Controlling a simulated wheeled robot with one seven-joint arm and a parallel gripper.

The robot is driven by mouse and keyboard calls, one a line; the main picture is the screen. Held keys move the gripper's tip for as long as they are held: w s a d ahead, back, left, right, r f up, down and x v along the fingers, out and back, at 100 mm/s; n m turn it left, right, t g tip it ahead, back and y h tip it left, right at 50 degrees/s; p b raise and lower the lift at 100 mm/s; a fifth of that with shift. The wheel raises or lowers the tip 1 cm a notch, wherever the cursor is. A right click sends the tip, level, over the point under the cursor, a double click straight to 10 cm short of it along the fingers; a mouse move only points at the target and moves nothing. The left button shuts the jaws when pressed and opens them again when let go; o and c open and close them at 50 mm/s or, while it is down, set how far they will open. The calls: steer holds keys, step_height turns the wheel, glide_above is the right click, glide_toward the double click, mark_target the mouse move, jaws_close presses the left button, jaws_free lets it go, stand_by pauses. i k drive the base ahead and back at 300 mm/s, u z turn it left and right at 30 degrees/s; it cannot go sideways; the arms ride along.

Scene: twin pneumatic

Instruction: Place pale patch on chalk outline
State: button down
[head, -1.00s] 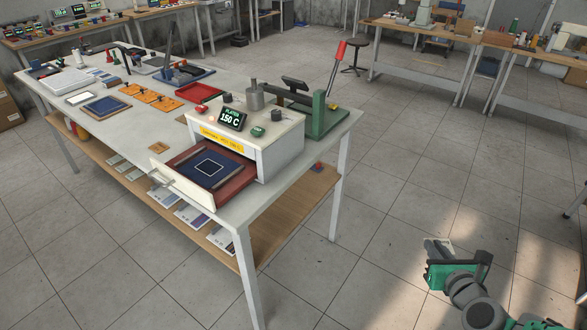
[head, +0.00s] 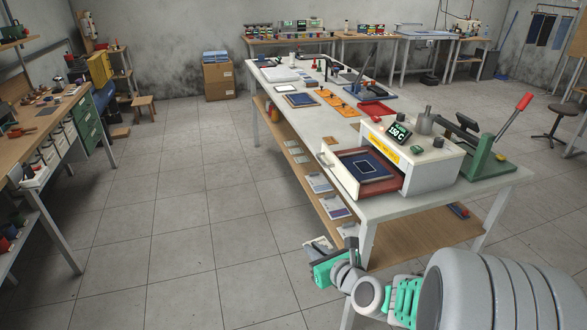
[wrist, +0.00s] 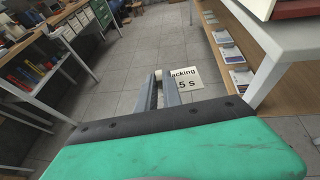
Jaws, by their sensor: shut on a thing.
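In the head view my gripper (head: 320,250) is low in front of the bench's near end, below and left of the press drawer. The chalk outline (head: 367,161) is a thin pale square on dark blue cloth (head: 365,176), lying in the pulled-out drawer (head: 336,178) of the white press (head: 438,168). Its display reads 150 C. The gripper and patch are well apart from the outline.
The white bench (head: 400,207) has a lower wooden shelf (head: 425,242) with cards on it. Another workbench (head: 40,145) is at far left. The tiled floor between the benches is clear.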

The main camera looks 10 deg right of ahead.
mark_target(364, 166)
steer(key=u, duration=0.25)
steer(key=i, duration=1)
steer(key=z, duration=0.05)
